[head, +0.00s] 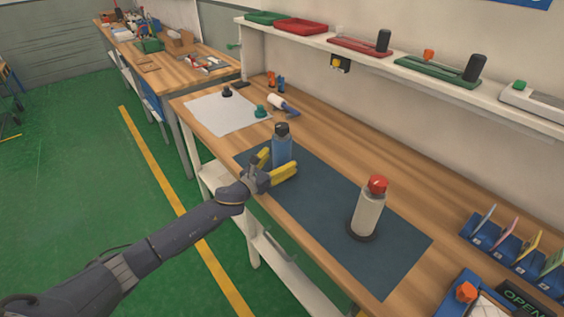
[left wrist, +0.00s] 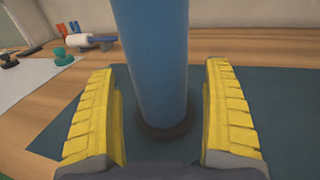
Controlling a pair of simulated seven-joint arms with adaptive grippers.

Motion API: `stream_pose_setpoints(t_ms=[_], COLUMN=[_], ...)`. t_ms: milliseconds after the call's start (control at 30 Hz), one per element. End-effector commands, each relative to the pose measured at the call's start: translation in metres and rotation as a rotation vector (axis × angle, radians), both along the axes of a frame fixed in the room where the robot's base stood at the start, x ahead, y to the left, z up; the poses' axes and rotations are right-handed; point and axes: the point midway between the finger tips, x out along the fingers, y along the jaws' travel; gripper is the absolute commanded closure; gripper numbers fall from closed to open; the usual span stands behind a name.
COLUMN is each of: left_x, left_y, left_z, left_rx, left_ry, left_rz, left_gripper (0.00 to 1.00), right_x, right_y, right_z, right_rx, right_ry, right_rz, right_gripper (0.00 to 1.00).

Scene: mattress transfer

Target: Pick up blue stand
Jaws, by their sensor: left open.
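The blue stand (head: 282,148) is an upright blue cylinder with a dark top and dark base, on the dark mat (head: 320,215) near its far left end. In the left wrist view the blue stand (left wrist: 152,60) rises between the two yellow fingers. My left gripper (head: 286,172) is open at the stand's near side, and in the left wrist view its fingers (left wrist: 160,115) are spread with a gap on each side of the stand. My right gripper is not in view.
A white bottle with a red cap (head: 368,208) stands upright on the mat's right part. A white sheet (head: 222,112) with small items lies at the left. A white and blue roller (head: 282,104) lies behind the stand. Blue holders (head: 510,245) stand at the right.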

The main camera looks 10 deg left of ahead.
Motion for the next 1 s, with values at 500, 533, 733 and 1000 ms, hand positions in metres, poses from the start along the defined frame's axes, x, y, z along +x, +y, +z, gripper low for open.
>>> stream_pose_setpoints(t_ms=[500,533,733,1000], left_x=[0.015,0.015,0.015,0.015], left_y=[-0.008,-0.008,-0.007,-0.008], left_z=[0.000,0.000,0.000,0.000], left_rx=[0.002,0.002,0.002,0.002], left_ry=[-0.001,-0.001,-0.001,-0.001], left_rz=[0.000,0.000,0.000,0.000], left_gripper=[0.18,0.21,0.44,0.76], right_x=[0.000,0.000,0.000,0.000], right_y=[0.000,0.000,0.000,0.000], right_z=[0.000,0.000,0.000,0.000], right_rx=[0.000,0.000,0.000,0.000], right_ry=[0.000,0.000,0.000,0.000], right_rz=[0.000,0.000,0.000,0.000], right_gripper=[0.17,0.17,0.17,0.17])
